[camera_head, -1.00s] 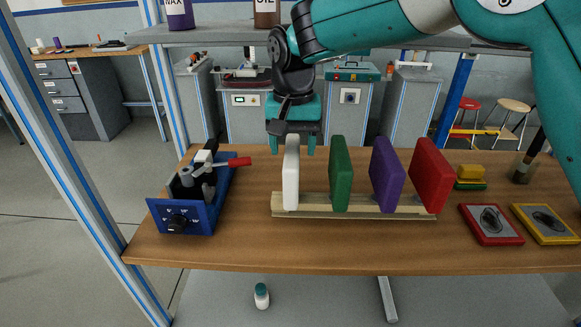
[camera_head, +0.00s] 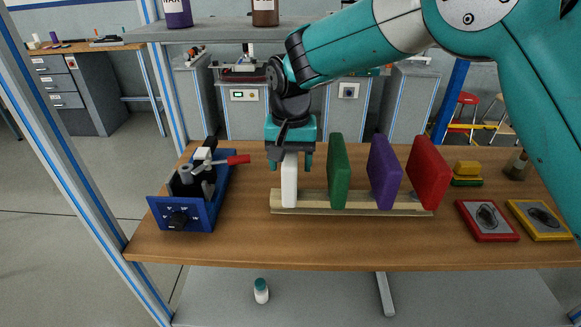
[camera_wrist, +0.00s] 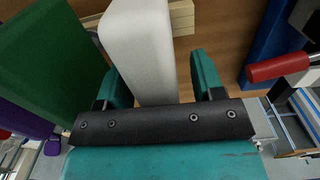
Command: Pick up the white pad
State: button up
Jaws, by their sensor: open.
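The white pad (camera_head: 289,183) stands upright in the left end of a wooden rack (camera_head: 360,203) on the bench. My gripper (camera_head: 290,163) is open and points down at the pad's top, with one finger on each side. In the wrist view the white pad (camera_wrist: 143,50) lies between the two teal fingers of my gripper (camera_wrist: 160,85). A gap shows between the pad and the right finger; the left finger is close to it, and I cannot tell whether they touch.
Green (camera_head: 338,172), purple (camera_head: 384,172) and red (camera_head: 428,174) pads stand to the right in the rack. A blue device (camera_head: 187,211) with a red-handled lever (camera_head: 238,159) is on the left. Red (camera_head: 487,220) and yellow (camera_head: 541,220) framed plates lie at right. The bench front is clear.

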jog(key=shift+c, duration=0.4)
grip_shut()
